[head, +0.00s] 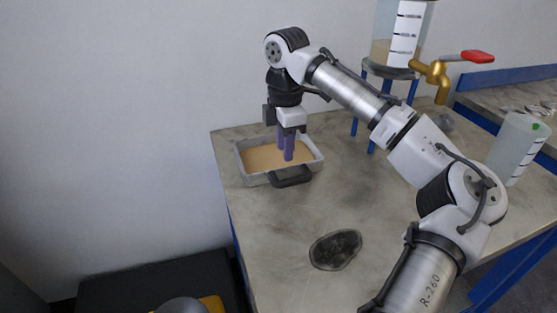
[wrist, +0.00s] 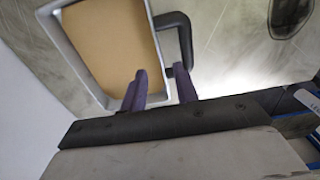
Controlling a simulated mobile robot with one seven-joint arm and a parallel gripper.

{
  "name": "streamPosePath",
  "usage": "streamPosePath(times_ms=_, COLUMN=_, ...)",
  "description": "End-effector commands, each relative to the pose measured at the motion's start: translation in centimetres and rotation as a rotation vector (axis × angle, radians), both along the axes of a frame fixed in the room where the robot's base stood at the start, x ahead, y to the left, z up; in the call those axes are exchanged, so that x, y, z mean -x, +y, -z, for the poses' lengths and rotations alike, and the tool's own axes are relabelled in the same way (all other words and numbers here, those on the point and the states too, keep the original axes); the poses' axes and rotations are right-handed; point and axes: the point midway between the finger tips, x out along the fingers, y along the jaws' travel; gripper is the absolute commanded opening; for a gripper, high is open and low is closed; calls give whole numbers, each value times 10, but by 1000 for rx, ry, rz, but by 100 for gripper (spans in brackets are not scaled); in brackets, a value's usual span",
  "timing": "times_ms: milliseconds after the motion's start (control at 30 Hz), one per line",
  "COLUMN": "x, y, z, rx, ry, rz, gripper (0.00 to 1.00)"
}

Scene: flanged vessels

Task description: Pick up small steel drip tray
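The small steel drip tray (head: 247,178) is a grey rectangular pan with a flat tan inside and a black loop handle (head: 290,177) on its near side. It sits at the far left corner of the table. In the wrist view the tray (wrist: 73,55) is at upper left, with the handle (wrist: 186,35) on its right side. My gripper (head: 285,158) points down over the tray, near the handle side. Its purple fingers are apart in the wrist view (wrist: 160,72), with the tray's handle-side edge showing between them. I cannot tell whether they touch it.
A dark oval patch or piece (head: 336,250) lies on the table (head: 285,225) in front of the tray. A clear vessel (head: 408,30) with a brass tap (head: 437,75) stands on blue legs behind. A clear graduated container (head: 517,148) is at right. The wall is close behind the tray.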

Motion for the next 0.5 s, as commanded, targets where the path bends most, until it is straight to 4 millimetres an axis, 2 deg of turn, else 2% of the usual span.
streamPosePath(times_ms=167, x=0, y=-2, z=12, rx=1, ry=1, rz=1, gripper=30)
streamPosePath(times_ms=400, x=0, y=-6, z=46, rx=1, ry=0, rz=1, gripper=30)
streamPosePath(times_ms=500, x=0, y=-6, z=54, rx=0, ry=-1, rz=1, gripper=30)
